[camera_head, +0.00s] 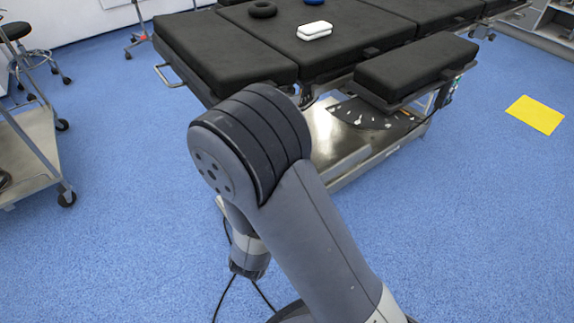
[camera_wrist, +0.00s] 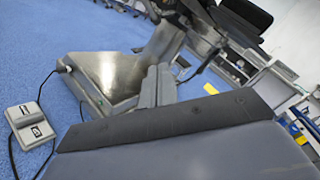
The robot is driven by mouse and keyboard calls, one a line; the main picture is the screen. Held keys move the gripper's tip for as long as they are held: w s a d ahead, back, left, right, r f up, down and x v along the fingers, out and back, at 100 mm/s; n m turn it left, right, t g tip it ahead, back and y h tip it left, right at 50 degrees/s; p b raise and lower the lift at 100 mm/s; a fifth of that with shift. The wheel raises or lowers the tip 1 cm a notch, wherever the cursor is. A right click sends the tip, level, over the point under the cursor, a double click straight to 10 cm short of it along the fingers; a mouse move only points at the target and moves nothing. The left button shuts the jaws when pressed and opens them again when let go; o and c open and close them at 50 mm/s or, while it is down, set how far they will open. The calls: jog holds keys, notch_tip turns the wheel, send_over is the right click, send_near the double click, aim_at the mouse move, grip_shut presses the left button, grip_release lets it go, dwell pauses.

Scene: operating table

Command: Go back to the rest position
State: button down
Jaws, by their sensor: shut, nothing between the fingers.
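My gripper (camera_wrist: 158,70) shows in the wrist view, with two grey fingers side by side above the dark edge of a grey body that fills the bottom. The fingers are together and hold nothing. In the head view my bent arm stands in front of the operating table (camera_head: 228,55), and the gripper cannot be made out there. Behind the fingers in the wrist view is the table's metal base (camera_wrist: 115,72); I cannot tell how far apart they are.
A black ring (camera_head: 262,9), a blue item (camera_head: 314,2) and a white item (camera_head: 314,31) lie on the table. A cart (camera_head: 32,160) stands left. A yellow sheet (camera_head: 536,115) lies on the floor, right. A foot pedal (camera_wrist: 30,125) shows in the wrist view.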

jog(key=shift+s, duration=0.3)
jog(key=shift+w, duration=0.15)
dwell(0.3)
